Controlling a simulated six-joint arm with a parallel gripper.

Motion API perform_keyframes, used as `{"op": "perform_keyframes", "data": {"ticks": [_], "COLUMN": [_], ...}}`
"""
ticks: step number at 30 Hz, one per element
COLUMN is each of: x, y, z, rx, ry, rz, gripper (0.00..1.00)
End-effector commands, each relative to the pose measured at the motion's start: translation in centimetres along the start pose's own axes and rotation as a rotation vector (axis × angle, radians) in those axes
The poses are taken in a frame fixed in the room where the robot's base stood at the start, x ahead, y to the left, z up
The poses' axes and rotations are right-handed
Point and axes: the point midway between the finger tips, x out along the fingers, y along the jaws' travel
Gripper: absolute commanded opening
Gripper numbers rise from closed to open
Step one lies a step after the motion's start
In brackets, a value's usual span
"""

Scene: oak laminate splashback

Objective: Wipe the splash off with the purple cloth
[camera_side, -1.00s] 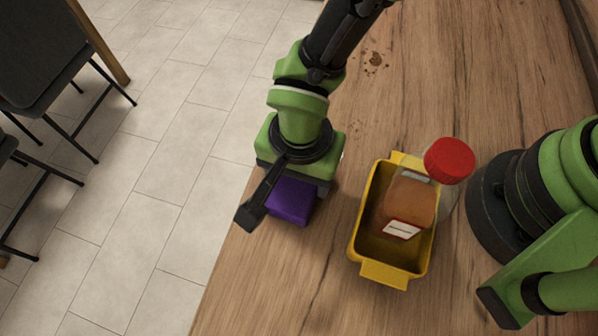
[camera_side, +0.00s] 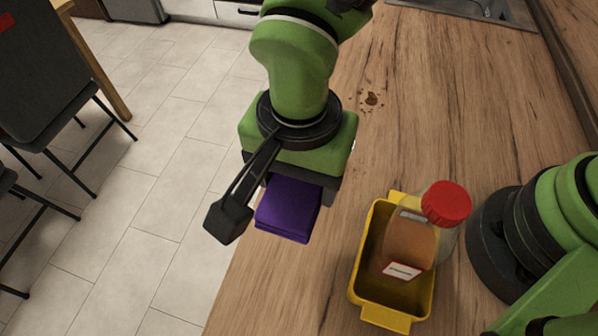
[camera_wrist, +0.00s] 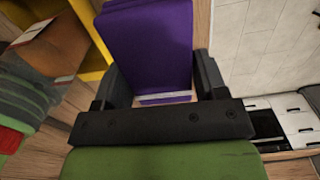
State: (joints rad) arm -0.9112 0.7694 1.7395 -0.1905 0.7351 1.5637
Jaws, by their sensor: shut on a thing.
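My gripper (camera_wrist: 160,85) is shut on the folded purple cloth (camera_side: 290,208) and holds it above the worktop near its left edge. The cloth also fills the middle of the wrist view (camera_wrist: 148,45), between the two black fingers. The splash (camera_side: 371,99) is a small brown patch with scattered specks on the wooden worktop, behind and to the right of my gripper in the side view. The cloth is well apart from it. The splash does not show in the wrist view.
A yellow tray (camera_side: 357,278) stands right of the cloth, with a jar (camera_side: 412,245) of brown contents and a red lid leaning in it. The worktop (camera_side: 470,110) behind it is clear up to a sink (camera_side: 480,8). The worktop's left edge drops to a tiled floor.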

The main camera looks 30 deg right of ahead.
Motion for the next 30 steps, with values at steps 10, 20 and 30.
{"op": "perform_keyframes", "data": {"ticks": [10,20,30], "x": [0.5,2.5,3.9], "y": [-0.8,0.0,4.8], "z": [-3.4,-19.3,-29.4], "rx": [0.092,0.490,0.758], "ry": [0.000,-0.001,-0.001], "rz": [0.001,0.000,-0.003], "gripper": [0.46,0.46,0.46]}}
